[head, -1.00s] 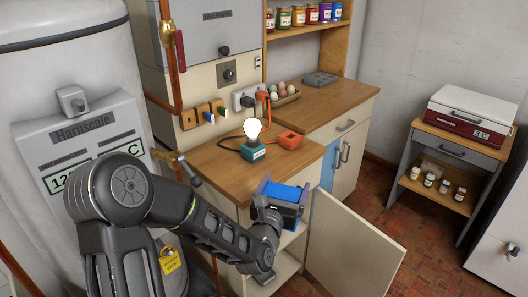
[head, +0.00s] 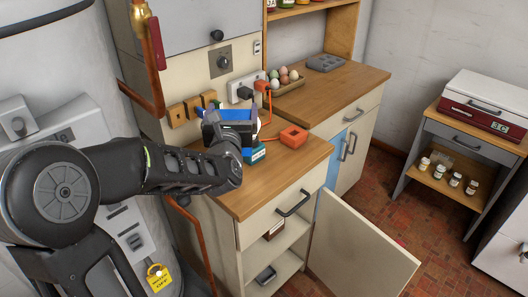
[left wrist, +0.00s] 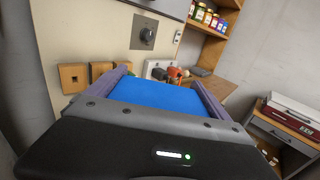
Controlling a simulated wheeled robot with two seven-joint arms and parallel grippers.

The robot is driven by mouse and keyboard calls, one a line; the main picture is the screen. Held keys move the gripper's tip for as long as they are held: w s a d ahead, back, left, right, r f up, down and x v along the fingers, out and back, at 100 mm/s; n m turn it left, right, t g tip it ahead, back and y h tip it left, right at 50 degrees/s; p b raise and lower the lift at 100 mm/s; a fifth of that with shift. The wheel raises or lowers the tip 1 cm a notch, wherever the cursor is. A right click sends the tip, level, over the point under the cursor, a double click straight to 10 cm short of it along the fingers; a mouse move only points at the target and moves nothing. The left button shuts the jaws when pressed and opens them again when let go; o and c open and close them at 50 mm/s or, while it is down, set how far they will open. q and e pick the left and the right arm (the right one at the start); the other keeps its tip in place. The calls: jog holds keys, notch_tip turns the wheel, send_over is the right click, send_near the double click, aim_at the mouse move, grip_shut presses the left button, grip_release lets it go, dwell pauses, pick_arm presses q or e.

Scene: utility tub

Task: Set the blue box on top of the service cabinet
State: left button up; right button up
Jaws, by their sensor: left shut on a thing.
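The blue box (head: 238,114) is between the fingers of my left gripper (head: 228,128), which is shut on it. In the head view they show in front of the cream wall panel, over the back left of the wooden-topped cabinet (head: 252,199). The gripper hides part of the box and the lamp. In the left wrist view the box (left wrist: 160,96) shows its flat blue face between the two purplish fingers. I cannot tell exactly how high it is above the top. My right gripper is not in view.
A teal lamp base (head: 256,154) and an orange block (head: 293,137) with a cable stand on the cabinet top. The cabinet door (head: 358,245) hangs open. An egg tray (head: 286,85) is further back. The top's front part is clear.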

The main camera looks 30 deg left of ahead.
pick_arm(q)
jog(key=shift+s+d+r, duration=0.1)
jog(key=shift+f, duration=3)
jog(key=shift+f, duration=0.1)
jog(key=shift+f, duration=2)
jog(key=shift+f, duration=0.2)
jog(key=o, duration=1.3)
jog(key=shift+r, duration=0.1)
